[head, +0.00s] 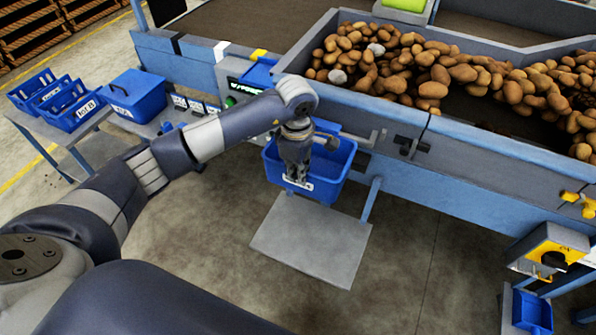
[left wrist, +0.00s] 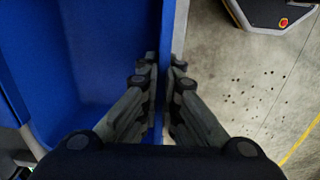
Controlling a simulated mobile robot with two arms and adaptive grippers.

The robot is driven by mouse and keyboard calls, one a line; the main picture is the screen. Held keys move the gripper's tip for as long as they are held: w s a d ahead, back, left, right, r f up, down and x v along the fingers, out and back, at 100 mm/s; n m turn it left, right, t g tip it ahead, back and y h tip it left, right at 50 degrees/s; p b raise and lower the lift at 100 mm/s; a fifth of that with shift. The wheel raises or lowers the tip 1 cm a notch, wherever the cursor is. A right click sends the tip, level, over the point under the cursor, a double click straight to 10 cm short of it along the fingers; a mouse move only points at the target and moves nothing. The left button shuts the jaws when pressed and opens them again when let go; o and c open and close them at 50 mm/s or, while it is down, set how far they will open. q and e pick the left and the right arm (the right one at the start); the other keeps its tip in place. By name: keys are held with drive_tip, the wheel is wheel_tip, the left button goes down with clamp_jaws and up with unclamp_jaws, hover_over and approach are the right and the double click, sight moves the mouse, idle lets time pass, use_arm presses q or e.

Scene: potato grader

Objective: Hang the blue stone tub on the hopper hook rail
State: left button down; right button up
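The blue stone tub (head: 338,168) is upright against the front of the hopper (head: 390,118), with a white label on its near wall. A pale rail (head: 355,137) runs along the hopper front just behind the tub; the arm and tub hide part of it, and I cannot tell whether the tub touches it. My left gripper (head: 297,178) points down over the tub's near wall. In the left wrist view my fingers (left wrist: 164,75) are closed on either side of the blue tub wall (left wrist: 168,30). My right gripper is not in view.
A grey platform (head: 310,240) is below the tub. Potatoes (head: 430,70) with a few pale stones fill the hopper bed. A yellow-topped unit (head: 552,250) stands at right. The floor in front is clear.

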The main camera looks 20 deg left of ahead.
use_arm(q)
drive_tip(key=c, duration=1.7)
unclamp_jaws()
